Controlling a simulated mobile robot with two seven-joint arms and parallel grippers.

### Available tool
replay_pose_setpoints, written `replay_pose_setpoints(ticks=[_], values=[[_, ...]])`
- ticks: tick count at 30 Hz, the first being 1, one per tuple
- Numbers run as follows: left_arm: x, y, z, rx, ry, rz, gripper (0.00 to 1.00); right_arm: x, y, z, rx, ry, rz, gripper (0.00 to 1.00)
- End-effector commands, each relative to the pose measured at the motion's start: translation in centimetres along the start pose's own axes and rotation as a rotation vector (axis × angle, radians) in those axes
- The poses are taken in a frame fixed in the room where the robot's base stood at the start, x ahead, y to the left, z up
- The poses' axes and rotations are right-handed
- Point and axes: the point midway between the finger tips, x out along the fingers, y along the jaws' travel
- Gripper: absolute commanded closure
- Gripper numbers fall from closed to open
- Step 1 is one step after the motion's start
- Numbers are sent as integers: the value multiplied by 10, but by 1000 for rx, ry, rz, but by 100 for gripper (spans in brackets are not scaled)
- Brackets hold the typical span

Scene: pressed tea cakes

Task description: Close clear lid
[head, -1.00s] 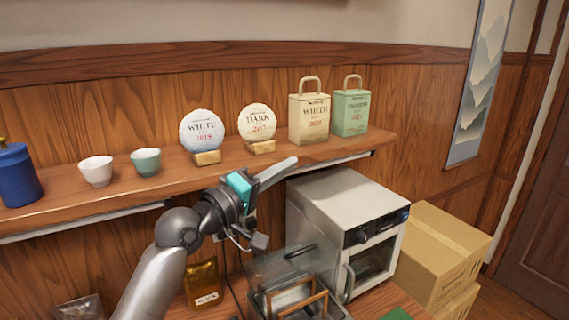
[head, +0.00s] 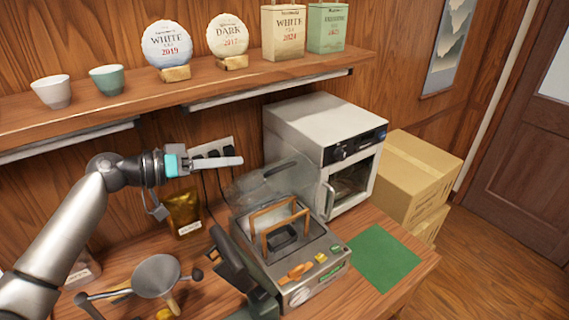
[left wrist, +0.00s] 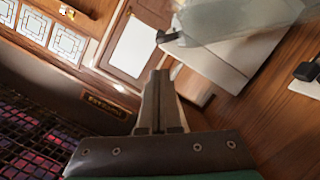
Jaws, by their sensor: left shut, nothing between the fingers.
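The clear lid (head: 262,182) stands raised at the back of a metal machine (head: 300,290) on the bench. A dark handle piece (head: 280,169) shows at its top edge. Two orange-brown frames stand upright in the open machine. My left gripper (head: 240,161) is shut and empty, just left of the lid's top and above the bench, its fingers pointing right. In the left wrist view, the shut fingers (left wrist: 160,75) show in the middle, and the see-through lid (left wrist: 240,15) crosses the top right. I cannot tell if they touch. My right gripper is not seen.
A white oven (head: 315,125) stands right behind the machine, with cardboard boxes (head: 415,175) beyond it. A shelf (head: 200,90) with cups, tea cakes and bags runs above. A gold pouch (head: 184,212) stands behind. A green mat (head: 375,258) lies clear at the right.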

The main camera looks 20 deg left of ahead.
Motion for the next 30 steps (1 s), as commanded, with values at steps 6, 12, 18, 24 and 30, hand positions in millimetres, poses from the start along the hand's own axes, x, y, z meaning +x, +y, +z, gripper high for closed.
replay_pose_setpoints(ticks=[6, 12, 18, 24, 30], values=[[0, -1, 0, 27, -2, 12, 100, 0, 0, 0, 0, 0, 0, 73], [23, 1, -2, 26, -2, 13, 100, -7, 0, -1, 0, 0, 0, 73], [55, 1, -2, 24, 0, 11, 100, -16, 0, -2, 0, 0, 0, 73], [81, 0, -1, 24, -1, 10, 100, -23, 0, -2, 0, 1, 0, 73], [94, 0, 0, 24, -2, 10, 100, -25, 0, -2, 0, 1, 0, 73]])
